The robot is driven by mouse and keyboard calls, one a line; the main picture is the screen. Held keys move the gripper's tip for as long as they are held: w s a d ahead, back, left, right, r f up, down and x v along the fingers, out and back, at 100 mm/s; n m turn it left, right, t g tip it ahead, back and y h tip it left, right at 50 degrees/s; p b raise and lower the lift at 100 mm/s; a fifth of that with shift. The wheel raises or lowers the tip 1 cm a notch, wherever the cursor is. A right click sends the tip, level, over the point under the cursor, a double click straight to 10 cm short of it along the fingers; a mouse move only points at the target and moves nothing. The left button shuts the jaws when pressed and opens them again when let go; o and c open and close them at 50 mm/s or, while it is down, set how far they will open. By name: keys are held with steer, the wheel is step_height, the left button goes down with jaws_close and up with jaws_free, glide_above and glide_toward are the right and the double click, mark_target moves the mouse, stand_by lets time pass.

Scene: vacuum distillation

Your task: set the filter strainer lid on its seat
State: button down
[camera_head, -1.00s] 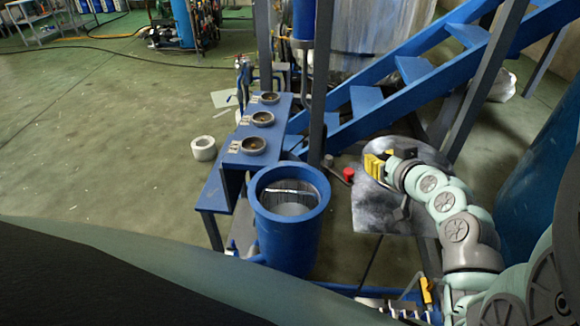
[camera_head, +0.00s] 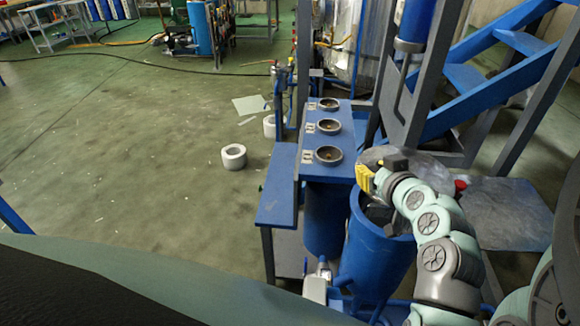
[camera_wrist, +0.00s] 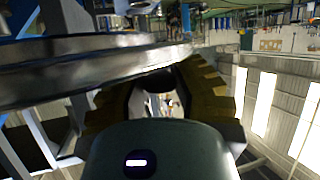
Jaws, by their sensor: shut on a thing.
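The filter strainer is an upright blue cylinder (camera_head: 375,262) in the head view, with an open top. Its seat is the blue rim (camera_head: 357,212), partly hidden by my arm. The lid, a round grey metal disc (camera_head: 432,172), shows behind and around my gripper (camera_head: 366,180), above the strainer's far side. In the wrist view the lid (camera_wrist: 90,75) is a large shiny edge crossing the upper left, at the yellow fingers of my gripper (camera_wrist: 160,95). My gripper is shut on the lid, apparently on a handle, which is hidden. The gap between lid and rim is unclear.
A blue bench (camera_head: 327,172) with several round metal cups stands left of the strainer. Blue stairs (camera_head: 490,95) and grey posts rise behind. A grey square plate (camera_head: 505,212) lies to the right. A white roll (camera_head: 234,157) sits on the open floor at left.

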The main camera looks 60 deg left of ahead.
steer(key=shift+w+d+f, duration=0.15)
steer(key=shift+w+f, duration=0.05)
steer(key=shift+f, duration=0.25)
step_height(320, 180, down, 7)
steer(key=b, duration=0.5)
steer(key=shift+s+r, duration=0.1)
steer(key=shift+r, duration=0.05)
steer(key=shift+r+b, duration=0.1)
steer(key=shift+b, duration=0.2)
stand_by(0.6)
steer(key=shift+f+b, duration=0.5)
steer(key=shift+b, duration=0.65)
stand_by(1.1)
steer(key=c, duration=0.8)
jaws_free()
steer(key=shift+o, duration=0.2)
